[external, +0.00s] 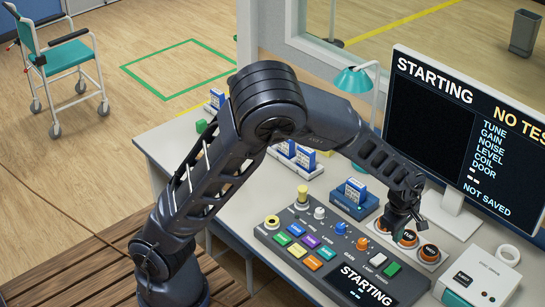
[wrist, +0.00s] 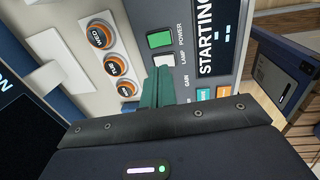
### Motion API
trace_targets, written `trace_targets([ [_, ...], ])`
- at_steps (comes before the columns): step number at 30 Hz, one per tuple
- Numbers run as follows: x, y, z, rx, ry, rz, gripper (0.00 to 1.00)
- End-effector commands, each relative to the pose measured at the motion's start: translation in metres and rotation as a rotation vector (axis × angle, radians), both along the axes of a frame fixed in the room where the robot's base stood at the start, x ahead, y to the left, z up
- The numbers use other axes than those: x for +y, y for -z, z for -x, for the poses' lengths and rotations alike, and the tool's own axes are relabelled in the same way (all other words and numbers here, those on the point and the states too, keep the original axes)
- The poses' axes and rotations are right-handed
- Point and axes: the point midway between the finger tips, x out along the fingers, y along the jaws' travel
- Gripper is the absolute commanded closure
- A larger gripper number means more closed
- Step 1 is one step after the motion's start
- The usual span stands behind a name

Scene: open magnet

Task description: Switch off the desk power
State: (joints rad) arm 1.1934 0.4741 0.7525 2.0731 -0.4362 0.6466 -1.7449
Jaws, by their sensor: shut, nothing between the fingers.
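The desk console (external: 272,243) carries several coloured buttons, knobs and a small screen (external: 362,287) reading STARTING. At its right end is a green button (external: 392,269), beside the word POWER in the wrist view (wrist: 160,39). A white button (wrist: 164,62) beside the word LAMP is next to it. My gripper (external: 396,232) is above the desk, near the console's far right corner and the orange round buttons. In the wrist view its greenish fingers (wrist: 155,88) are together and empty, pointing toward the white and green buttons. The gap to the panel is hard to judge.
A box with orange round buttons (external: 429,253) is close to my gripper. A large monitor (external: 440,110) reading STARTING and NOT SAVED stands behind. A blue card holder (external: 352,204), a teal lamp (external: 354,80) and a white box (external: 483,275) also occupy the desk.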

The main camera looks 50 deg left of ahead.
Motion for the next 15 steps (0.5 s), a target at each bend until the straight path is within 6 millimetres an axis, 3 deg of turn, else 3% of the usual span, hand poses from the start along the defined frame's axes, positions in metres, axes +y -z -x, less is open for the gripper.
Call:
trace_targets([
  [11,0.000,-0.002,-0.001,0.000,0.000,0.000,1.00],
  [15,0.000,-0.002,-0.011,-0.001,-0.001,-0.001,1.00],
])
